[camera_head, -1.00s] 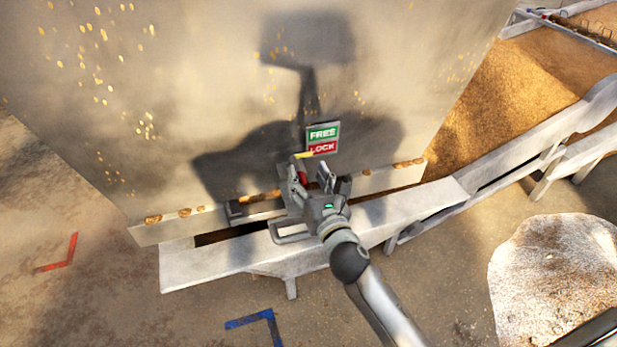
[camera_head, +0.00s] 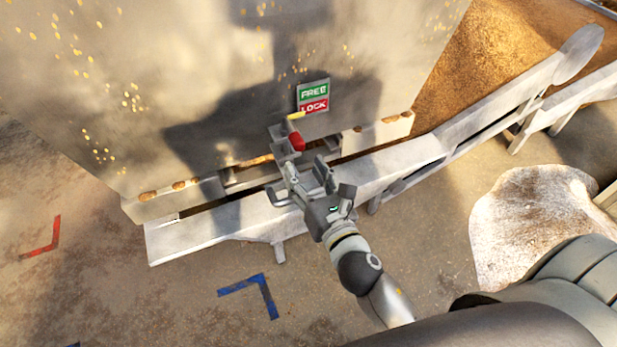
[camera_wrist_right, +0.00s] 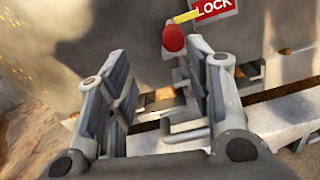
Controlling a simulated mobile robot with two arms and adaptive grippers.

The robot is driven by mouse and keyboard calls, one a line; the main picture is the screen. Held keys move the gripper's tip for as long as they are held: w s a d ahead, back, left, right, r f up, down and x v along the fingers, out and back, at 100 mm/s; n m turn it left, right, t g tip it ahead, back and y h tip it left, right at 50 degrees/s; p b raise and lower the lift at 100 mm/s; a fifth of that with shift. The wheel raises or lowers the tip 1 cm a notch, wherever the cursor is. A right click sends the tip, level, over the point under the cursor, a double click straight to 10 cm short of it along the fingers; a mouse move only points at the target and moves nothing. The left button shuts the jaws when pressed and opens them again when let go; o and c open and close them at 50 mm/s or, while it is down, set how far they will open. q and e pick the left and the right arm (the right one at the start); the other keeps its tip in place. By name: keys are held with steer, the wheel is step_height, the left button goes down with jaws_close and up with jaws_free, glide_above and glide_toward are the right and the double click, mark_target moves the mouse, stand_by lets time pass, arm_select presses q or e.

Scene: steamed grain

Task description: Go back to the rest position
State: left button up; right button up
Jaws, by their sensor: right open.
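My right gripper (camera_head: 310,180) is open and empty, in front of the large metal bin and below a red knob (camera_head: 297,140). In the right wrist view its two fingers (camera_wrist_right: 155,95) stand apart, with the red knob (camera_wrist_right: 173,37) beyond them and no contact. A yellow pointer (camera_head: 296,115) sits just above the knob, beside the green FREE and red LOCK sign (camera_head: 314,96). The pointer is next to the LOCK part. My left gripper does not show.
The grey metal bin (camera_head: 180,80) stands behind a light rail (camera_head: 210,222). Brown grain (camera_head: 490,60) lies in a trough at the upper right. A pale mound (camera_head: 520,220) is at the right. Blue (camera_head: 262,290) and red (camera_head: 48,240) corner marks lie on clear floor.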

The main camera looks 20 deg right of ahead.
steer(key=shift+s, duration=0.75)
